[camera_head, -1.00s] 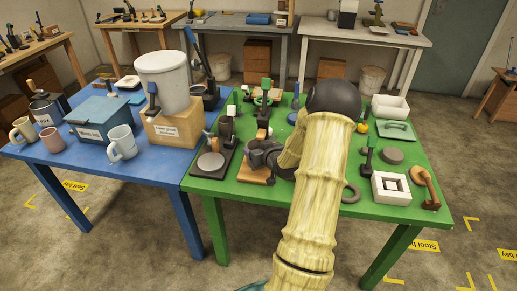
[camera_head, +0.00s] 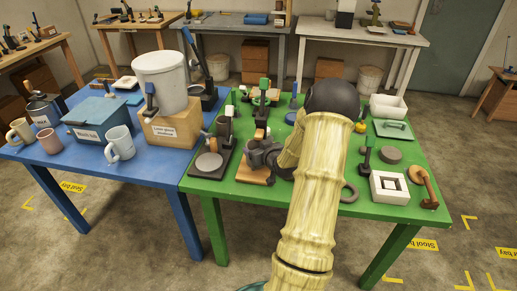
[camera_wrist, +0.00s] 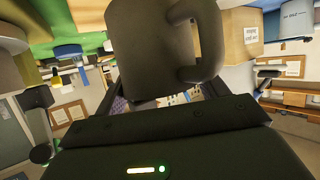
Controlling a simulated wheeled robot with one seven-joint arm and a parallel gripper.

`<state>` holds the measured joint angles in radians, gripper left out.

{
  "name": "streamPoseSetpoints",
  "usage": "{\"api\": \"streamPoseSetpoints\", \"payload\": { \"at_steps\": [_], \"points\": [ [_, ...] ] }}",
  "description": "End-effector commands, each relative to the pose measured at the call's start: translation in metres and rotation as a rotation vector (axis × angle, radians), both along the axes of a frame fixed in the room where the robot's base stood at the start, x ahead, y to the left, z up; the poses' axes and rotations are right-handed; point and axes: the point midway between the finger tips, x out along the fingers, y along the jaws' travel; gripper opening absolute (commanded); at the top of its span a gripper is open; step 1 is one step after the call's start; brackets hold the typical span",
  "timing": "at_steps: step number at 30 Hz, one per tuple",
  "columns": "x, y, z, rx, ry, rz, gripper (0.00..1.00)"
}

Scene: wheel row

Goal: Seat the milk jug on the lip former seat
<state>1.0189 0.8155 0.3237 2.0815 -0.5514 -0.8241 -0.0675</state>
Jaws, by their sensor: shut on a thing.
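The milk jug (camera_wrist: 165,45) is a dark grey vessel with a loop handle on its right side in the wrist view. My gripper (camera_wrist: 168,98) is shut on it; the finger contact is mostly hidden. In the head view my gripper (camera_head: 274,157) is at the front middle of the green table, with the grey jug (camera_head: 257,156) at its left end, over or on a wooden board (camera_head: 252,175). A dark post with a green top (camera_head: 262,115) stands just behind. I cannot tell whether this board is the lip former seat, nor whether the jug touches it.
A dark plate with a grey disc (camera_head: 209,163) lies close on the left. A grey ring (camera_head: 350,192), a white square block (camera_head: 389,188) and a brown handle (camera_head: 424,185) lie right of my arm. The blue table (camera_head: 150,172) adjoins on the left with mugs and a bucket.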

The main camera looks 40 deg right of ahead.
Motion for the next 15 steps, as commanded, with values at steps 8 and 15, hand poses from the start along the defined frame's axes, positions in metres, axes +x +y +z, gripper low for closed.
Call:
{"api": "streamPoseSetpoints", "payload": {
  "at_steps": [8, 15],
  "points": [
    [0.0003, -0.0002, -0.0035, 0.000, -0.002, 0.000, 0.45],
    [0.0003, -0.0002, -0.0063, 0.000, -0.002, 0.000, 0.45]
  ]
}}
